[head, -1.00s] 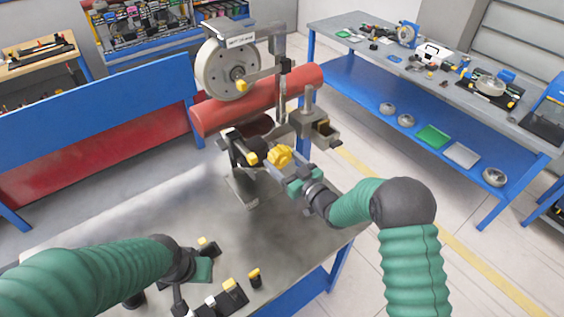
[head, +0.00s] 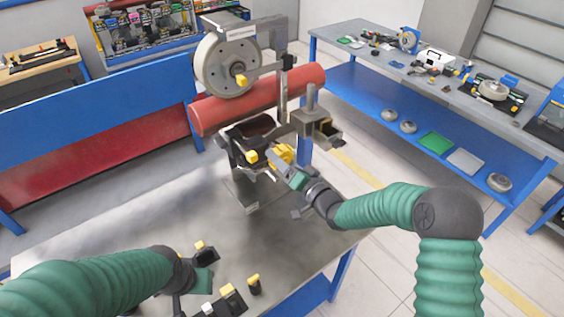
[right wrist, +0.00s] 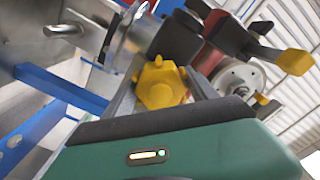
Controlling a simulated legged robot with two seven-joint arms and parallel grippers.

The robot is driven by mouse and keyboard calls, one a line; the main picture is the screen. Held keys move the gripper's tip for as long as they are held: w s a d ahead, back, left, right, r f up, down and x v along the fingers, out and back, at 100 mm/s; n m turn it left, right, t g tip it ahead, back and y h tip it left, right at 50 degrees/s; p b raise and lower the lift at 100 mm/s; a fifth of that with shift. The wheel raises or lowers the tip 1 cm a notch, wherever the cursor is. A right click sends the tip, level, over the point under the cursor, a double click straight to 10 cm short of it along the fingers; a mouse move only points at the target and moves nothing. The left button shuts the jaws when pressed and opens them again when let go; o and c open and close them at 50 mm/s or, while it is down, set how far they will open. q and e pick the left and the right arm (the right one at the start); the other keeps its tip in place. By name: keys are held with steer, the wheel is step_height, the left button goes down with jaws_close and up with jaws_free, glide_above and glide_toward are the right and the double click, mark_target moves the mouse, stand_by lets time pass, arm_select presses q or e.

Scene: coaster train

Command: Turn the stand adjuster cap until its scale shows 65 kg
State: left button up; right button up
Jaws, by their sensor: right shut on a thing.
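The yellow lobed adjuster cap (head: 286,151) sits on the front of the stand, below the red cylinder. It shows clearly in the right wrist view (right wrist: 160,85), between my two grey fingers. My right gripper (head: 279,162) is shut on the cap, with its wrist to the lower right of it. I cannot read a scale or a kg value in either view.
The metal stand carries a red cylinder (head: 255,100) and a grey wheel (head: 222,66). A black part with a yellow end (head: 252,156) is just left of the cap. Black and yellow pieces (head: 254,284) stand at the table's front. A blue-framed bench (head: 400,85) is behind right.

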steer(key=shift+w+d+r+m, duration=0.15)
steer(key=shift+r+m, duration=0.25)
steer(key=shift+m, duration=0.2)
steer(key=o, duration=1.1)
steer(key=shift+o, duration=1.2)
steer(key=shift+f, duration=0.2)
steer(key=shift+w+f, duration=0.1)
steer(key=shift+f, duration=0.05)
steer(key=b+v, duration=0.4)
steer(key=v, duration=1.3)
steer(key=shift+b, duration=0.35)
